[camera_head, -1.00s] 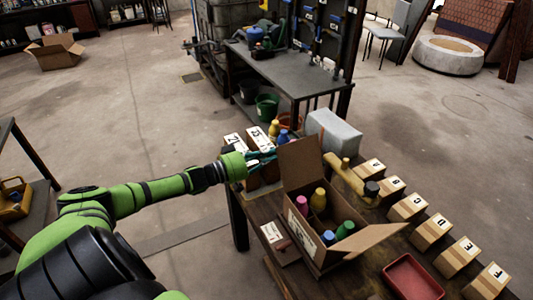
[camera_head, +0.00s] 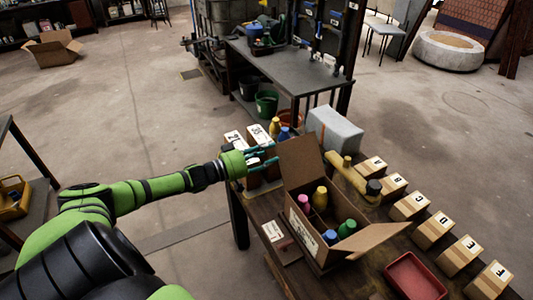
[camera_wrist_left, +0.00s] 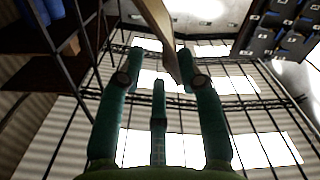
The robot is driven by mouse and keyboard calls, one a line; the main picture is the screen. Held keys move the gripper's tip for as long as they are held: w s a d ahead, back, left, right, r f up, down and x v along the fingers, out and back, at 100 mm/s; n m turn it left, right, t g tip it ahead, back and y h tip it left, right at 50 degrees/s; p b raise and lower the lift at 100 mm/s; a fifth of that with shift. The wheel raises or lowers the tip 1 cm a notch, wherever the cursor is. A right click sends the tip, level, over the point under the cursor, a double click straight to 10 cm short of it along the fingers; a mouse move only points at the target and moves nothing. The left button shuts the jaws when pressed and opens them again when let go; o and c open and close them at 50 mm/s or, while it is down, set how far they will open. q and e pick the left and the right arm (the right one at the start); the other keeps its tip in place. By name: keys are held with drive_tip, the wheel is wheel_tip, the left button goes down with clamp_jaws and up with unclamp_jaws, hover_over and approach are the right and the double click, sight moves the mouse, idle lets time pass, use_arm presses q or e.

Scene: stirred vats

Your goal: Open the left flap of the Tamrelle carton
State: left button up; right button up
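An open brown carton (camera_head: 318,246) stands on the wooden table, with a pale label on its front too small to read. It holds several bottles with pink, yellow, blue and green tops. Its left flap (camera_head: 300,163) stands up and leans slightly; its right flap (camera_head: 376,240) is folded outward. My left gripper (camera_head: 275,156) is open, just left of the upright flap. In the left wrist view the teal fingers (camera_wrist_left: 160,75) are spread, and a cardboard edge (camera_wrist_left: 156,32) reaches down between their tips. I cannot tell whether they touch it. My right gripper is out of view.
Numbered boxes (camera_head: 258,138) and bottles stand behind my left gripper. A grey block (camera_head: 335,130) and a yellow tool-like object (camera_head: 350,178) lie behind the carton. A row of small lettered boxes (camera_head: 434,231) and a red tray (camera_head: 413,277) are to the right.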

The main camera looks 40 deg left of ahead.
use_arm(q)
drive_tip(key=v, duration=1.2)
idle(0.6)
drive_tip(key=s+a+f+g+y, duration=0.1)
drive_tip(key=s+f+g+y, duration=0.45)
drive_tip(key=f, duration=1.05)
drive_tip(key=s+f+g+y, duration=0.1)
drive_tip(key=s+f+y, duration=0.2)
drive_tip(key=s+f, duration=0.9)
drive_tip(key=s+d+f+m+g, duration=0.2)
drive_tip(key=s+d+f+g, duration=0.2)
drive_tip(key=s+d+f, duration=0.4)
drive_tip(key=s+d+f+m+g+h, duration=0.1)
drive_tip(key=s+d+f+m+g, duration=0.1)
drive_tip(key=s+d+f+g, duration=0.3)
drive_tip(key=s+d+f, duration=0.4)
drive_tip(key=d+f, duration=0.4)
drive_tip(key=d, duration=0.4)
drive_tip(key=shift+s, duration=0.3)
drive_tip(key=shift+f+h, duration=0.1)
drive_tip(key=shift+h, duration=0.15)
idle(0.3)
